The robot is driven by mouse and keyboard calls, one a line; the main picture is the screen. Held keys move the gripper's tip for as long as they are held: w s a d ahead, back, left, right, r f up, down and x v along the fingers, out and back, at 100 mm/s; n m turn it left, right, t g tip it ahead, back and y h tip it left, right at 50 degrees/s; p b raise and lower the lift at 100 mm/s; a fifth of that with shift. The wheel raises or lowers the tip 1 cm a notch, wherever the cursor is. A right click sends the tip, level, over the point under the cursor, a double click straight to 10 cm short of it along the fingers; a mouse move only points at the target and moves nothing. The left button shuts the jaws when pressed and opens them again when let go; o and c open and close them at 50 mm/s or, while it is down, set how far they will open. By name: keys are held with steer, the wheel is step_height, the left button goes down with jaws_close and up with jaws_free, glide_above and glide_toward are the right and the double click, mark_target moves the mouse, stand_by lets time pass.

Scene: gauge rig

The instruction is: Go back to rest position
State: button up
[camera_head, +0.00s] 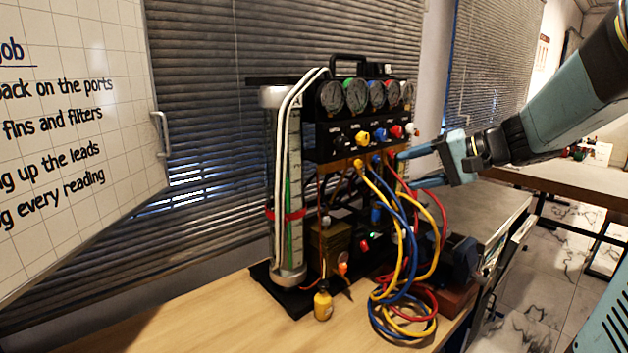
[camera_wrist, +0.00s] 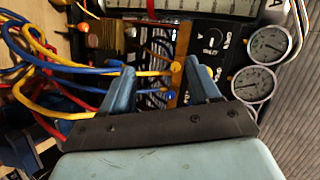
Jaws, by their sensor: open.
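My gripper (camera_head: 418,168) is in front of the right side of the gauge rig (camera_head: 338,140), with its fingers pointing at the ports below the gauges. In the wrist view the gripper (camera_wrist: 160,88) has its two blue fingers spread apart, with nothing clearly held between them. A yellow plug (camera_wrist: 148,72) and a blue plug (camera_wrist: 168,95) sit in a brass-coloured strip beyond the gap. Yellow, blue and red hoses (camera_head: 400,270) hang from the rig's front and coil on the table. Whether a finger touches a hose cannot be told.
The wooden table (camera_head: 180,320) has free room at its left front. A small yellow bottle (camera_head: 323,302) stands before the rig. A dark motor-like unit (camera_head: 455,260) sits right of the hoses. A whiteboard (camera_head: 70,130) stands at left, and another bench (camera_head: 560,180) at right.

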steer(key=s+d+f+n+h, duration=0.1)
steer(key=s+f+n+h, duration=0.1)
steer(key=s+h, duration=0.3)
steer(key=s+f+n+g+h, duration=0.1)
steer(key=s+h, duration=0.5)
steer(key=s, duration=0.8)
step_height(320, 180, down, 2)
steer(key=shift+s+d+f+n, duration=0.2)
steer(key=shift+d+n, duration=0.15)
steer(key=shift+n, duration=0.35)
